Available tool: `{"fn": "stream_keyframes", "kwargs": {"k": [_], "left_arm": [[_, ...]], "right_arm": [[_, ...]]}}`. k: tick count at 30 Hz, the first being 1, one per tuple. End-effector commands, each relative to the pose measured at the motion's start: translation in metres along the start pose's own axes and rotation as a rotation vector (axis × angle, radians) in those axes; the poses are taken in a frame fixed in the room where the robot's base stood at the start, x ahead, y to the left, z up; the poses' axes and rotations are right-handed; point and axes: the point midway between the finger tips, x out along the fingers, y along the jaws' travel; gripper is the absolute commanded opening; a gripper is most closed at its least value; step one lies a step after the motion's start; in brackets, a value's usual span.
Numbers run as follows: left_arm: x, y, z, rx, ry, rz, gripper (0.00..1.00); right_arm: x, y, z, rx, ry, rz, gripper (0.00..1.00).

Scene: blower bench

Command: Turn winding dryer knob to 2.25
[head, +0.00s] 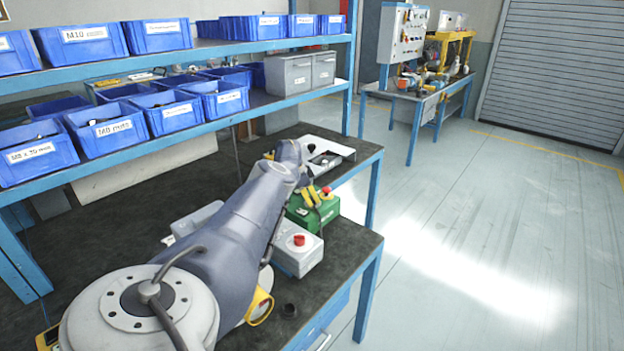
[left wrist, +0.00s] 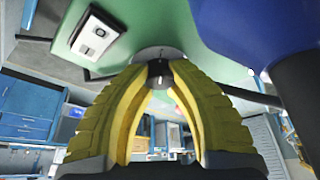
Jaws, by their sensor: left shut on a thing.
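The green dryer box (head: 327,212) stands on the dark bench, partly behind my left arm. My left gripper (head: 314,195) is at the box, with its yellow fingers on its upper side. In the left wrist view, the ribbed yellow fingers of my left gripper (left wrist: 157,72) close at their tips around a small dark knob (left wrist: 158,80) on the green face (left wrist: 135,45). The knob's pointer and scale cannot be read. A pale label plate with dark marks (left wrist: 93,37) sits on the green face beside it. My right gripper is not in view.
A grey box with a red button (head: 298,254) stands close in front of the green box. A white device (head: 325,150) lies behind it. Blue bins (head: 105,127) fill the shelves at the left. Open floor (head: 480,220) lies right of the bench.

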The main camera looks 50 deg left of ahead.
Motion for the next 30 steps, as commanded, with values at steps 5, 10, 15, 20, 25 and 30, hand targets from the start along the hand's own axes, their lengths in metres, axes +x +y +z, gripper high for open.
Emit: {"fn": "stream_keyframes", "kwargs": {"k": [5, 10, 15, 20, 25, 30], "left_arm": [[0.000, 0.000, -0.004, 0.000, 0.007, 0.000, 0.00], [0.000, 0.000, -0.003, 0.000, 0.005, 0.000, 0.40], [0.000, 0.000, -0.002, -0.001, 0.004, 0.000, 0.50], [0.000, 0.000, -0.002, -0.001, 0.003, 0.000, 0.50], [-0.003, -0.001, -0.001, -0.001, 0.001, -0.001, 0.50], [-0.011, -0.001, -0.001, -0.002, -0.002, -0.001, 0.50]], "right_arm": [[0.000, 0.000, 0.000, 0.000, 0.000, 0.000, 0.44], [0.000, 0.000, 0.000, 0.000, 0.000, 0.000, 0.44], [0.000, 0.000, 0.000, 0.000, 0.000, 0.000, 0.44], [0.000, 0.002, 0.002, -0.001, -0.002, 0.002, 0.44], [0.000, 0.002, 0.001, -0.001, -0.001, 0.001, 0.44], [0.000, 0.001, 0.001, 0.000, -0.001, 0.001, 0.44]]}}
